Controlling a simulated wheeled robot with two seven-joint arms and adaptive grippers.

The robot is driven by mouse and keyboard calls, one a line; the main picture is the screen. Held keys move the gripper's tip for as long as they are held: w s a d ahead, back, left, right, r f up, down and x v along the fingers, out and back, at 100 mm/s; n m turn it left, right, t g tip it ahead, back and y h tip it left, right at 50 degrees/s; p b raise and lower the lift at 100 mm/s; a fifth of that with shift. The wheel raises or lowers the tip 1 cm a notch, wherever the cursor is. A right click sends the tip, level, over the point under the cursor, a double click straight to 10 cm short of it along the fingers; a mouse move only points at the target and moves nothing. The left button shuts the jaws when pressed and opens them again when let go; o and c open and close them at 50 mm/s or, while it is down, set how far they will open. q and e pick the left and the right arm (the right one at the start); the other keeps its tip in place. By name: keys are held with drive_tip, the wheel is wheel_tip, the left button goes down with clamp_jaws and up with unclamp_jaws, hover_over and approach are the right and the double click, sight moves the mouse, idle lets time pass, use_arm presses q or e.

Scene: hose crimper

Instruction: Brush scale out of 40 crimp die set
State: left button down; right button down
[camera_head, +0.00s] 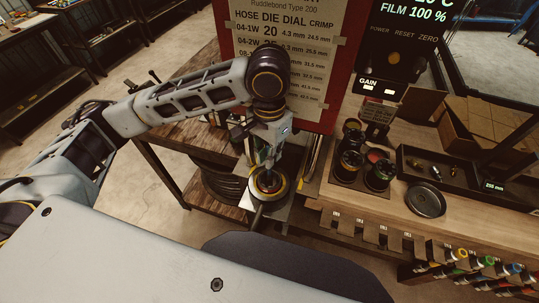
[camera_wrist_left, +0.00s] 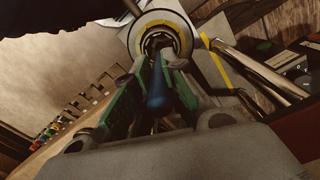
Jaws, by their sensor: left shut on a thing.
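My left gripper (camera_head: 267,163) points down over the round crimper head (camera_head: 281,188), which has a yellow-edged ring. In the left wrist view the green-sided fingers (camera_wrist_left: 158,72) are shut on a blue rod-like handle (camera_wrist_left: 157,92), seemingly the brush. The handle points toward the dark central opening of the crimper head (camera_wrist_left: 179,28). The brush's far end is hidden, so I cannot tell how deep it sits. Dark segments line the opening; their size marking is not readable. My right gripper is not in view.
A die chart board (camera_head: 300,45) stands close behind the gripper. On the wooden bench (camera_head: 395,215) to the right are several dark cylindrical die sets (camera_head: 379,174), a round dish (camera_head: 425,200) and a black tray (camera_head: 462,190) with small fittings.

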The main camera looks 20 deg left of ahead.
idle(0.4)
use_arm(q)
drive_tip(key=shift+r, duration=3)
